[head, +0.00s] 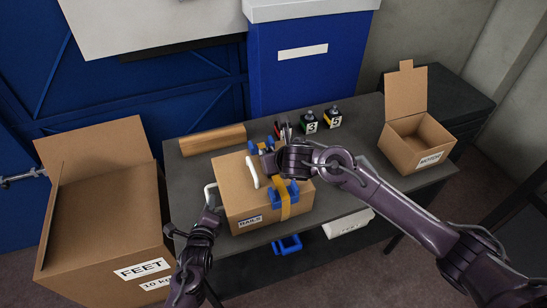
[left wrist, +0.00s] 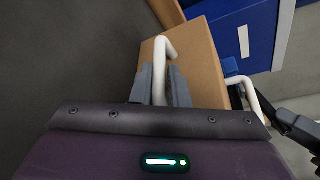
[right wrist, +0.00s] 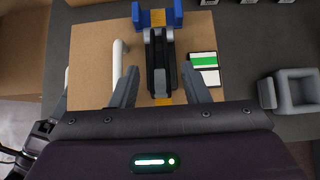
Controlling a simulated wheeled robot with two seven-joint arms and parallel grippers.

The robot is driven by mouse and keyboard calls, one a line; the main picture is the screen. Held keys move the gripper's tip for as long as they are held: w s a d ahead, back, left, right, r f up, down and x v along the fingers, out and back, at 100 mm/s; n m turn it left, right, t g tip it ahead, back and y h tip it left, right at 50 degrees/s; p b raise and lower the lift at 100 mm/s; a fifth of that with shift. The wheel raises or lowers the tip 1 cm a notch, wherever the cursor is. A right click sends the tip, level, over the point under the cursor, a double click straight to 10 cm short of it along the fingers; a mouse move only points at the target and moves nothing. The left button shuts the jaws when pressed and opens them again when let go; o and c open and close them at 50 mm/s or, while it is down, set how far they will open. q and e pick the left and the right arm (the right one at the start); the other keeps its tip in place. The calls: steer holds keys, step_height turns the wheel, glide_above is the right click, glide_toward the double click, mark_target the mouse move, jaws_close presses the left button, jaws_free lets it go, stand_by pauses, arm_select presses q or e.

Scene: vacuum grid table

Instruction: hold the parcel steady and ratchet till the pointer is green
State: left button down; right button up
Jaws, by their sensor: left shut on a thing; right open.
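The parcel is a cardboard box (head: 236,212) labelled RAILS on the grey table, with white handles on its left side and top. My left gripper (head: 210,210) is shut on the side handle (left wrist: 159,62). A yellow strap (head: 284,208) with blue corner pieces (head: 284,193) runs over the parcel. In the right wrist view a black ratchet (right wrist: 160,62) lies on the strap. My right gripper (right wrist: 158,88) is open above the parcel, its fingers on either side of the ratchet's near end, apparently not touching it. Beside it lies a card with a green band (right wrist: 204,66); I cannot make out a pointer.
An open carton (head: 412,148) is at the table's right; a large FEET carton (head: 105,235) stands left. A grey hollow object (right wrist: 297,92) lies right of the parcel.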

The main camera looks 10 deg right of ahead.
steer(key=shift+x, duration=1.35)
jaws_close()
